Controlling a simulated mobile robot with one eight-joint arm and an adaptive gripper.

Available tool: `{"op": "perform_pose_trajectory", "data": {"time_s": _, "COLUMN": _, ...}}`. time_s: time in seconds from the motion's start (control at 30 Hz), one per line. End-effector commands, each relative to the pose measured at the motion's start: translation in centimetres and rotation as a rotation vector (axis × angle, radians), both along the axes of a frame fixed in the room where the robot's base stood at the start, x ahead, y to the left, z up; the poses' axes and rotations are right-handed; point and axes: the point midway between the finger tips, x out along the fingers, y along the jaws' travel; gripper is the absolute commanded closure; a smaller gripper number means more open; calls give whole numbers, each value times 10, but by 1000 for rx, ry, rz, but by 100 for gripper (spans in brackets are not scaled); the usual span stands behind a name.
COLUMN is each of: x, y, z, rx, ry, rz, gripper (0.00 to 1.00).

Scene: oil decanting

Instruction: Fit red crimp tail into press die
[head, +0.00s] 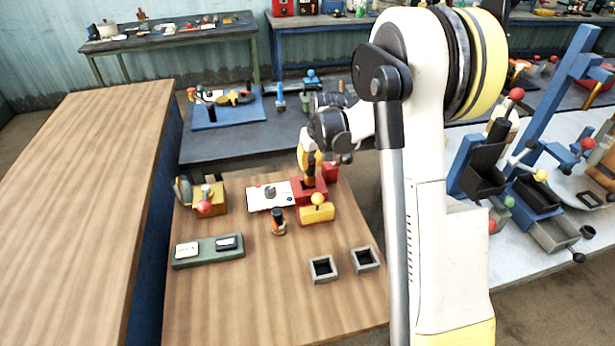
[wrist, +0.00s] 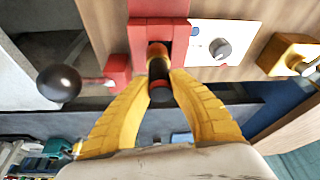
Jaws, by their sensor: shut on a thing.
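My gripper (head: 311,160), with yellow fingers, is shut on a dark cylinder with a red-orange band, which I take for the red crimp tail (wrist: 159,72). It also shows in the head view (head: 310,172), dark and roughly upright. In the wrist view the fingers (wrist: 163,80) close on its two sides. The red press die (wrist: 158,34) is a red block with an open slot; the cylinder's far end is at this slot. The die shows in the head view (head: 309,193) below the gripper. How deep the cylinder sits cannot be told.
A white plate with a grey knob (wrist: 221,49) adjoins the die. A black ball lever (wrist: 59,83) is on its other side. A yellow block (head: 317,213), a black-orange cylinder (head: 278,222), two grey square sockets (head: 323,269) and a green tray (head: 209,260) stand on the table.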

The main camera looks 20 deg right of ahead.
Motion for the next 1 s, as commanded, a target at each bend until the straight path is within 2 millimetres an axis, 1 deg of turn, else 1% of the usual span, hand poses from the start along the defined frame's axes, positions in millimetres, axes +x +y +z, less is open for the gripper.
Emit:
{"op": "perform_pose_trajectory", "data": {"time_s": 0.03, "x": 6, "y": 3, "z": -4, "rx": 0, "ry": 0, "rz": 1, "gripper": 100}}
{"op": "perform_pose_trajectory", "data": {"time_s": 0.1, "x": 9, "y": 4, "z": -6, "rx": 1, "ry": 0, "rz": 0, "gripper": 100}}
{"op": "perform_pose_trajectory", "data": {"time_s": 0.17, "x": 11, "y": 5, "z": -9, "rx": 0, "ry": 0, "rz": 0, "gripper": 100}}
{"op": "perform_pose_trajectory", "data": {"time_s": 0.23, "x": 11, "y": 5, "z": -15, "rx": 0, "ry": 0, "rz": -1, "gripper": 100}}
{"op": "perform_pose_trajectory", "data": {"time_s": 0.43, "x": 10, "y": 5, "z": -46, "rx": 0, "ry": 0, "rz": 0, "gripper": 100}}
{"op": "perform_pose_trajectory", "data": {"time_s": 0.7, "x": 10, "y": 4, "z": -47, "rx": 0, "ry": 0, "rz": 0, "gripper": 100}}
{"op": "perform_pose_trajectory", "data": {"time_s": 0.83, "x": 10, "y": 4, "z": -52, "rx": 0, "ry": 0, "rz": 0, "gripper": 100}}
{"op": "perform_pose_trajectory", "data": {"time_s": 0.87, "x": 10, "y": 4, "z": -50, "rx": 0, "ry": 0, "rz": 0, "gripper": 68}}
{"op": "perform_pose_trajectory", "data": {"time_s": 0.9, "x": 10, "y": 4, "z": -50, "rx": 0, "ry": 0, "rz": 0, "gripper": 59}}
{"op": "perform_pose_trajectory", "data": {"time_s": 1.0, "x": 10, "y": 4, "z": -50, "rx": 0, "ry": 0, "rz": 0, "gripper": 59}}
